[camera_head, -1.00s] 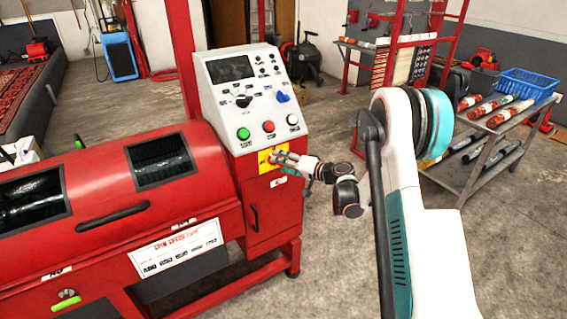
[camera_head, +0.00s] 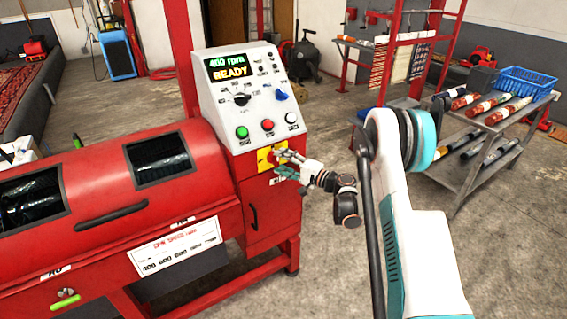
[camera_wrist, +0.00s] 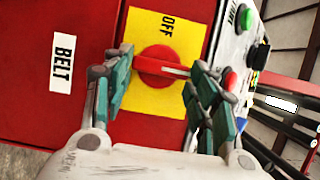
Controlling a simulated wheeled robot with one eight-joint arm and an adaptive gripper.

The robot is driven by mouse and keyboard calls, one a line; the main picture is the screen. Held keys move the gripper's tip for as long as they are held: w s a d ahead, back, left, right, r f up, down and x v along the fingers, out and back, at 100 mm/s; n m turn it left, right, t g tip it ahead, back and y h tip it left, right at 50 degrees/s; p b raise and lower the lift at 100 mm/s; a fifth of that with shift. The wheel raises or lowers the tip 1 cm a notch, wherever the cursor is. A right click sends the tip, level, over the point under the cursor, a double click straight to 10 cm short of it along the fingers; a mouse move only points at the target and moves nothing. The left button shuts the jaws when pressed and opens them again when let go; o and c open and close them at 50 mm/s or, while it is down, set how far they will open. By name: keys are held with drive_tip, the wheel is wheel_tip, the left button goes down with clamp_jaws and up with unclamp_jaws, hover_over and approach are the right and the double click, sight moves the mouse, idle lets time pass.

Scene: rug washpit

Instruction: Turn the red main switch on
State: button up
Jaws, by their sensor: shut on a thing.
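The red main switch (camera_wrist: 160,66) is a round red knob on a yellow plate (camera_wrist: 140,101) marked OFF, seen close in the wrist view. In the head view the yellow plate (camera_head: 264,162) sits on the front of the red machine, below its control panel. My gripper (camera_wrist: 165,82) is shut on the knob, with one teal finger on each side of its grip bar. In the head view my gripper (camera_head: 284,160) reaches the plate from the right and hides part of the knob. The display (camera_head: 230,67) is lit and reads 400 rpm READY.
The sloped control panel (camera_head: 225,110) above carries green, red and white buttons and a blue knob. A white BELT label (camera_wrist: 62,62) is beside the plate. A grey cart (camera_head: 465,150) with rolled items and a blue basket (camera_head: 527,82) stands at the right. Open floor lies between.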

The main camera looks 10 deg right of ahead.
idle(0.4)
drive_tip(key=o, duration=1.1)
drive_tip(key=shift+c, duration=0.2)
drive_tip(key=shift+d, duration=0.1)
drive_tip(key=v, duration=1.2)
